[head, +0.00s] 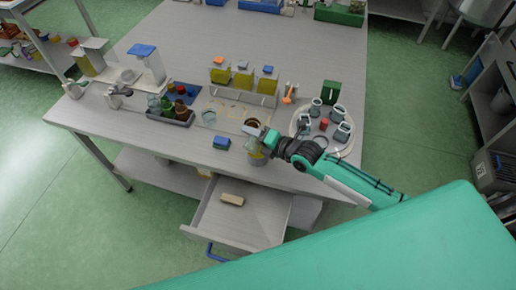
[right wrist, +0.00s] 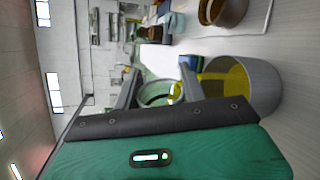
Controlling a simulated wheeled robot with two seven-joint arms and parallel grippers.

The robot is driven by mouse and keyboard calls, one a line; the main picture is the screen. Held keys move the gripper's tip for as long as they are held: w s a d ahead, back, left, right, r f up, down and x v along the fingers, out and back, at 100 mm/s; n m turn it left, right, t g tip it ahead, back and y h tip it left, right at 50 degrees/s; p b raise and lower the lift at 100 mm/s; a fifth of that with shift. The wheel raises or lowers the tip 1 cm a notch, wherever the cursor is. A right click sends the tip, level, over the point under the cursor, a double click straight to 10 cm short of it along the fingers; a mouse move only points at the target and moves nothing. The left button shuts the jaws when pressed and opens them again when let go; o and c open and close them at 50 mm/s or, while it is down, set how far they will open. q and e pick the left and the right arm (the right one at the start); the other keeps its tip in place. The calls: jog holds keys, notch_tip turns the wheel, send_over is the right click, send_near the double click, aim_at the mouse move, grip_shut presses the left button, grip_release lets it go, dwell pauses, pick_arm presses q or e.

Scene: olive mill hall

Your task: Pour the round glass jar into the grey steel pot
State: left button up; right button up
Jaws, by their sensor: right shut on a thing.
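My right gripper (head: 258,133) is shut on the round glass jar, low over the bench near its front edge. The jar shows between the fingers in the right wrist view (right wrist: 157,92) as a clear, greenish rounded glass with a ring-like rim; how far it is tilted I cannot tell. The grey steel pot (right wrist: 262,88) stands upright close beside the gripper, with yellow inside. In the head view the pot (head: 258,159) is just below the gripper and partly hidden by it. My left gripper is not in view.
A brown-lined pot (head: 252,122) stands just behind. A blue block (head: 221,143) and a clear glass (head: 209,117) are to the left. A round tray (head: 300,125) with several cups is to the right. An open drawer (head: 265,220) juts out below the front edge.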

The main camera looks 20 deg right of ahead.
jog(key=shift+r+m+b, duration=0.1)
jog(key=shift+m+b, duration=0.2)
jog(key=shift+m, duration=0.4)
dwell(1.8)
jog(key=shift+w+d+f+m+g+y+b, duration=0.1)
jog(key=shift+f+m+g+y+b, duration=0.3)
jog(key=shift+f+m+b, duration=0.65)
dwell(1.0)
jog(key=shift+r+b, duration=0.35)
jog(key=shift+b, duration=0.15)
notch_tip(320, 180, up, 2)
jog(key=n+p, duration=0.2)
jog(key=p, duration=0.2)
jog(key=shift+h, duration=0.3)
jog(key=shift+f+n+t, duration=0.25)
jog(key=shift+n+t, duration=0.15)
jog(key=shift+n, duration=0.25)
jog(key=shift+s+a+n, duration=0.2)
jog(key=shift+n, duration=0.2)
jog(key=shift+w+f+h, duration=0.1)
jog(key=shift+f+h, duration=0.1)
jog(key=shift+h, duration=0.2)
jog(key=shift+n+t, duration=0.3)
